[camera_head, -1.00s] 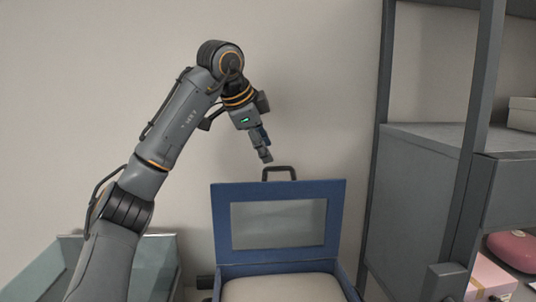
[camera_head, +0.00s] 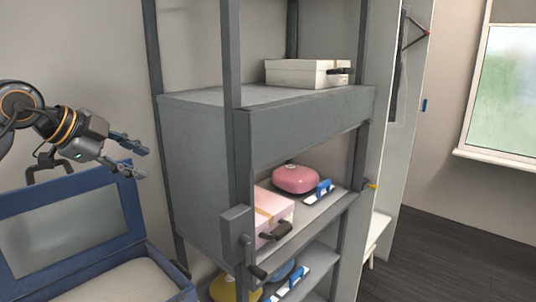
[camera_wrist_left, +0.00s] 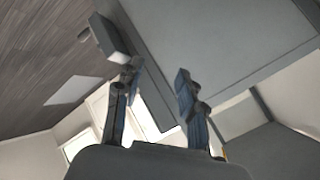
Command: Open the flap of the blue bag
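The blue bag (camera_head: 153,262) is at the lower left of the head view. Its flap (camera_head: 68,228), a blue frame around a grey panel, stands raised, and a pale filling shows inside. A dark handle (camera_head: 58,160) rises at the flap's top edge. My left gripper (camera_head: 134,158) is above and to the right of the flap, apart from it, with its two fingers spread and nothing between them. In the left wrist view the fingers (camera_wrist_left: 152,98) are also apart and empty. My right gripper is in neither view.
A grey shelf unit (camera_head: 200,150) stands close to the right of the bag. It holds a white box (camera_head: 300,73), a pink box (camera_head: 272,212) and a pink round bag (camera_head: 296,179). Dark floor (camera_head: 440,255) lies open at the right, below a window (camera_head: 500,90).

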